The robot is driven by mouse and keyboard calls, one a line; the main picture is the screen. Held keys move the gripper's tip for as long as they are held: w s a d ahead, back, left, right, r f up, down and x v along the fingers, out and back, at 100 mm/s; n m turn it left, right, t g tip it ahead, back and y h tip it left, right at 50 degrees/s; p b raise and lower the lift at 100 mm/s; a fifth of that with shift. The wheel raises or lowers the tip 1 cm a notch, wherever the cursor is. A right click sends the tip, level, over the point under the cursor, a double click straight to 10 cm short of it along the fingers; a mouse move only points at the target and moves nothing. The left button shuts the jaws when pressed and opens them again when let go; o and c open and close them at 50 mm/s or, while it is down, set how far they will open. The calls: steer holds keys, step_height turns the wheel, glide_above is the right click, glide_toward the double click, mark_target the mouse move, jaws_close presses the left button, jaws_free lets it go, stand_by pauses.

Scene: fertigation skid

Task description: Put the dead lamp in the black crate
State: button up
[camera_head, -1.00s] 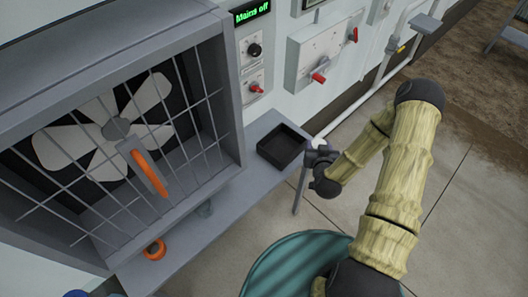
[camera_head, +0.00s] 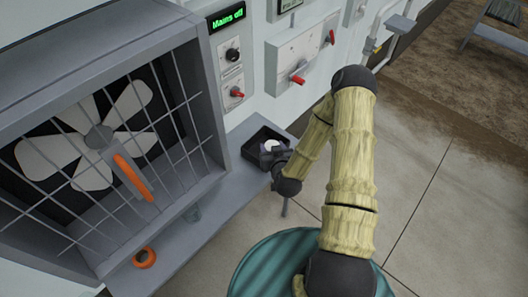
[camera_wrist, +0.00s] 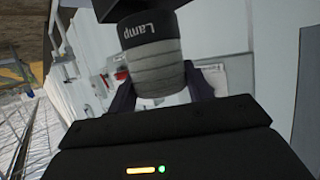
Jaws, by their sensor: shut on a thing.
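The lamp (camera_wrist: 152,62) is a grey ribbed cylinder with a dark band reading "Lamp" in the wrist view. My gripper (camera_wrist: 160,92) is shut on it. In the head view the lamp's white end (camera_head: 271,145) shows at my gripper (camera_head: 276,157), over the black crate. The black crate (camera_head: 252,151) is a small open box on the grey shelf beside the fan housing. My gripper hides its near right part. I cannot tell whether the lamp touches the crate.
An orange ring (camera_head: 144,258) lies on the grey shelf (camera_head: 205,218). A panel with red switches (camera_head: 298,62) and a "Mains off" display (camera_head: 227,16) are on the wall behind.

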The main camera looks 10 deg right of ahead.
steer(key=shift+w, duration=0.1)
steer(key=shift+w+a+f+b, duration=0.15)
steer(key=shift+w+b, duration=0.1)
steer(key=shift+b, duration=0.2)
steer(key=w+n+g+y+b, duration=0.2)
steer(key=w+n+y+b, duration=0.4)
steer(key=b, duration=1.1)
steer(key=w+y, duration=0.1)
steer(key=w, duration=0.3)
steer(key=shift+d+b, duration=0.2)
steer(key=shift+b, duration=0.2)
steer(key=shift+w, duration=0.1)
step_height(320, 180, down, 6)
steer(key=shift+f, duration=1.85)
